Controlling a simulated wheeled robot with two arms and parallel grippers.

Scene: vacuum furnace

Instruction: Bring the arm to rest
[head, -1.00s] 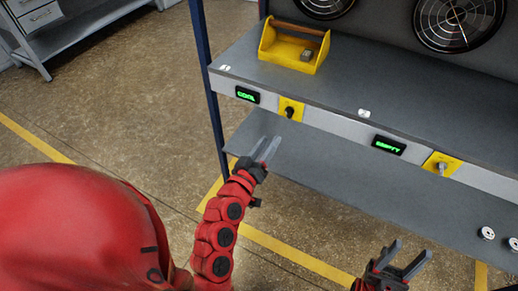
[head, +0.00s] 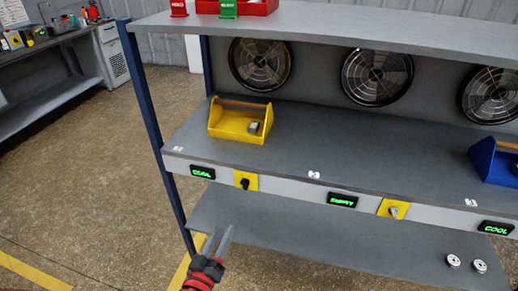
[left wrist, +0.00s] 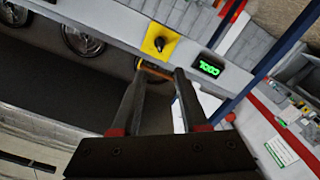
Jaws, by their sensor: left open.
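My left gripper (head: 217,243) is open and empty at the bottom of the head view. It is in front of the lower shelf, below the left COOL display (head: 202,172) and the yellow switch plate with a black knob (head: 245,181). In the left wrist view its two fingers (left wrist: 160,75) stand apart with nothing clearly between them. The black knob (left wrist: 159,44) and the COOL display (left wrist: 209,68) show beyond the fingertips. My right gripper is not in view.
A yellow toolbox (head: 238,122) stands on the middle shelf (head: 330,160), and a blue one (head: 495,160) at the right. Fans line the back panel. An EMPTY display (head: 342,200) and another switch (head: 394,209) are on the rail. Two small white round parts (head: 466,263) sit on the lower shelf.

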